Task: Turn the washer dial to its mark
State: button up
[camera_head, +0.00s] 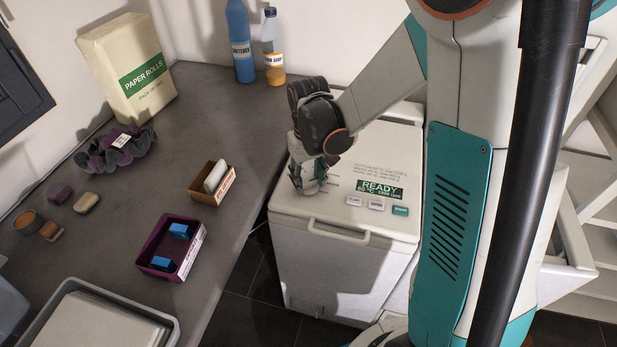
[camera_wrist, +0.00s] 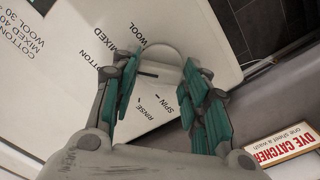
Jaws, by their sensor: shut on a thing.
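The washer (camera_head: 345,262) is a white toploader with a lit display (camera_head: 379,189) that reads READY. In the wrist view its pale round dial (camera_wrist: 166,56) sits between my fingers, with the words COTTON, MIXED, WOOL, SPIN and RINSE printed around it. A short dark line (camera_wrist: 148,73) shows at the dial's left side; I cannot tell which setting it points to. My gripper (camera_head: 311,185) reaches down onto the left part of the washer's top panel and is shut on the dial. In the head view my gripper hides the dial.
A grey counter (camera_head: 215,110) runs along the left. It bears a purple tray (camera_head: 157,272) with blue blocks, a brown box (camera_head: 203,196), a paper rolls pack (camera_head: 128,70) and bottles (camera_head: 240,45). In the wrist view a DYE CATCHER box (camera_wrist: 285,148) lies at lower right.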

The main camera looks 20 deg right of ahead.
aim_at(309, 181)
jog(key=n, duration=0.4)
jog(key=shift+n, duration=2.9)
jog(key=o, duration=1)
jog(key=shift+o, duration=0.2)
notch_tip(309, 181, up, 12)
